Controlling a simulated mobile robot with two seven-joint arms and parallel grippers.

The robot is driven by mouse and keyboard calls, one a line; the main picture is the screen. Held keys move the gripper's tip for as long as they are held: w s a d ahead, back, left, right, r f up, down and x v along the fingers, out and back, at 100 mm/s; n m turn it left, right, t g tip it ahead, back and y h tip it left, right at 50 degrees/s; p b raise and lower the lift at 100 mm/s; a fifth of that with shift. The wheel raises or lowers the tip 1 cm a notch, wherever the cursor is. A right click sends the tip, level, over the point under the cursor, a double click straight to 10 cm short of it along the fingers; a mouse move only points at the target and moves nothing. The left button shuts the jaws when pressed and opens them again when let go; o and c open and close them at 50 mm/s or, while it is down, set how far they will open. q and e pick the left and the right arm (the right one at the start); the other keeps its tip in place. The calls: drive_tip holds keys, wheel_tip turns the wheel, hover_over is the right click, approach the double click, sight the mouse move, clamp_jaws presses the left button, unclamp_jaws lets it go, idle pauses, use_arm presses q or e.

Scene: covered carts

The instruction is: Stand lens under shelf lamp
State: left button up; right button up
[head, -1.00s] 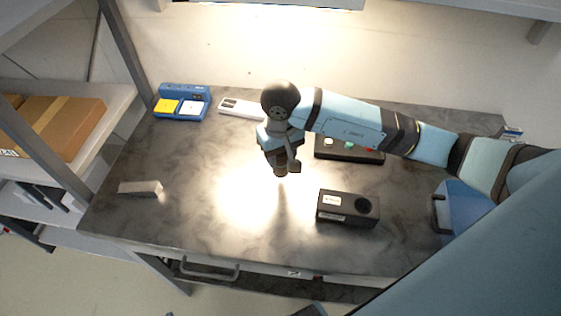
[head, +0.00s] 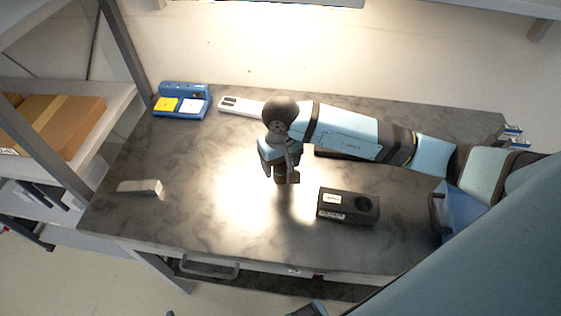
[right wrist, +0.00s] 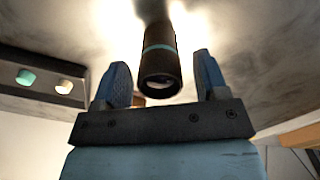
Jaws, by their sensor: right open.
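The lens (right wrist: 160,62) is a black cylinder with a teal band, seen in the right wrist view. Its round glass end faces the camera, and its far end meets a dark patch in the bright light on the table. My right gripper (right wrist: 160,84) is open, with one finger on each side of the lens and a visible gap at both. In the head view my right gripper (head: 284,174) points down over the bright patch and largely hides the lens. The shelf lamp (head: 310,3) shows as a strip at the top edge.
A black box with a round hole (head: 330,212) stands just right of the gripper. A button box (right wrist: 45,82) lies behind, mostly covered by my arm. A blue device (head: 183,88), a white strip (head: 240,107) and a grey block (head: 140,187) lie left. The front left tabletop is clear.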

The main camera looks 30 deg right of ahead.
drive_tip(key=shift+r+p, duration=0.25)
drive_tip(key=shift+p, duration=0.1)
wheel_tip(320, 180, up, 12)
drive_tip(key=b, duration=0.2)
drive_tip(key=shift+f, duration=0.1)
idle(0.3)
